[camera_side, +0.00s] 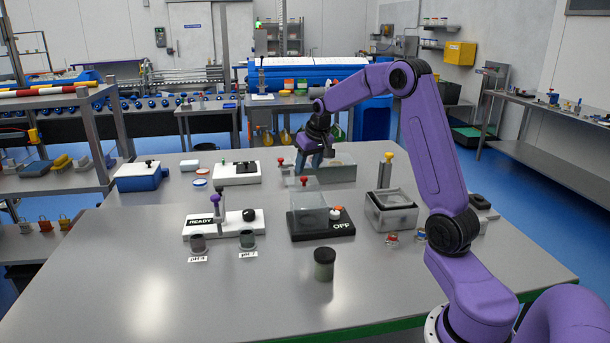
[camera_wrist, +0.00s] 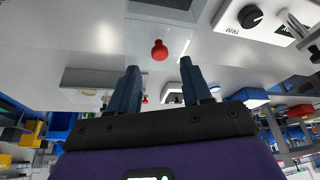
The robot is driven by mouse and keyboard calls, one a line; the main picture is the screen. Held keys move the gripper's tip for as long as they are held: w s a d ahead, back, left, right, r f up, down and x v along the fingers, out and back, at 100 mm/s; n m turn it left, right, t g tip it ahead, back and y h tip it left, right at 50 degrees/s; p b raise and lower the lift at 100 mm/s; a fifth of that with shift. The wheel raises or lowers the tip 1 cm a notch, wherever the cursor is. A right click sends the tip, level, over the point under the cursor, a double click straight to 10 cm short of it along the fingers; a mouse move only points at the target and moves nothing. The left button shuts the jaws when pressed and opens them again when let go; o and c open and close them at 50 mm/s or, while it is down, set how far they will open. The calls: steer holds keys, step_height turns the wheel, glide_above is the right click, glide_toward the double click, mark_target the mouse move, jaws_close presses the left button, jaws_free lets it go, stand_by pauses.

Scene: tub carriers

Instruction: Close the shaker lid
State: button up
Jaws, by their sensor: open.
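In the wrist view a red knob (camera_wrist: 160,50) shows beyond the fingertips, in front of a clear panel. My gripper (camera_side: 318,161) is open and empty, behind and slightly above the red knob. In the wrist view my gripper (camera_wrist: 160,78) has its fingers apart, touching nothing.
A READY unit (camera_side: 201,222) stands left of the shaker. A second red knob (camera_side: 281,161) and a clear-walled box (camera_side: 340,171) are behind it. A grey bin (camera_side: 391,214) and a yellow-topped post (camera_side: 386,168) stand right.

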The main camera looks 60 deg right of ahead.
mark_target(304, 177)
steer(key=shift+x, duration=2.35)
